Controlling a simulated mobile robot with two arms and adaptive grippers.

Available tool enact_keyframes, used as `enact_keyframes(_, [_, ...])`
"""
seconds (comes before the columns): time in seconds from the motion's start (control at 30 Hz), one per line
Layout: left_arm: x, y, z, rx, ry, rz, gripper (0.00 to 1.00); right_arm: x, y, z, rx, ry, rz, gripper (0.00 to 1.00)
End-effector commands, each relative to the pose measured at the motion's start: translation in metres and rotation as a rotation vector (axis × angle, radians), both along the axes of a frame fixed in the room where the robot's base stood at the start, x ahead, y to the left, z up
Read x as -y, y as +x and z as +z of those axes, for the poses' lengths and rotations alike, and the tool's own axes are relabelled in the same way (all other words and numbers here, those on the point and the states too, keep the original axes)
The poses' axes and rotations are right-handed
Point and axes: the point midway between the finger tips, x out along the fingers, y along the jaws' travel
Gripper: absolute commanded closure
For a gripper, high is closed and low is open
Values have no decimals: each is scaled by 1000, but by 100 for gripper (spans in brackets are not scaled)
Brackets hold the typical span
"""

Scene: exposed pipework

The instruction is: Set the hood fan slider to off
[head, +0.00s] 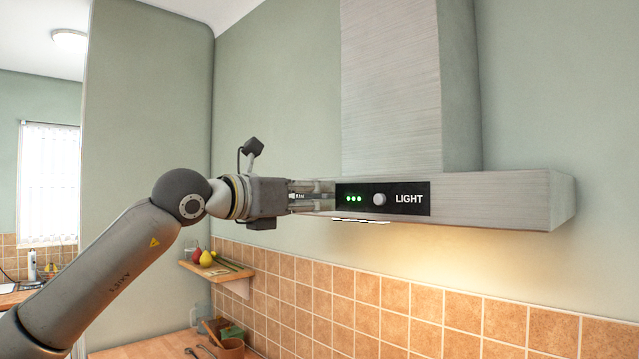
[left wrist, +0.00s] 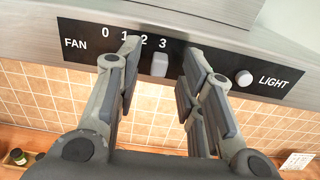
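The range hood (head: 500,200) has a black control panel (head: 412,210) on its front. In the left wrist view, the pale fan slider knob (left wrist: 159,65) sits below the 3 of a scale marked 0, 1, 2, 3, with FAN at its left. My left gripper (head: 325,196) is at the panel in the head view and hides the fan scale and slider there. In the left wrist view its fingers (left wrist: 163,52) are apart, one on each side of the knob, with visible gaps. Three green lights (head: 354,199) glow on the panel. My right gripper is not in view.
A round light knob (head: 379,199) sits right of the slider, near my right-hand finger in the wrist view. The hood lamp glows underneath. A small wooden shelf (head: 215,268) with fruit hangs below my left arm. Open air lies in front of the tiled wall (head: 420,310).

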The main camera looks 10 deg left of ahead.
Motion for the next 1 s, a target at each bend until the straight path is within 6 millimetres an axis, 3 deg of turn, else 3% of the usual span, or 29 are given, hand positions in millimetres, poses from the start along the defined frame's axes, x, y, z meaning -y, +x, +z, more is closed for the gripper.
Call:
enact_keyframes(0.2, [9, 14, 0, -1, 1, 0, 64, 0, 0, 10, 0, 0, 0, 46])
enact_keyframes(0.47, [10, 16, -1, 0, 0, 0, 64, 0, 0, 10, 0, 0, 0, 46])
enact_keyframes(0.77, [10, 15, -1, 0, 0, 0, 100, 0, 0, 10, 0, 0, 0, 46])
enact_keyframes(1.0, [10, 15, 0, 0, 0, 0, 100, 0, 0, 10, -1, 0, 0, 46])
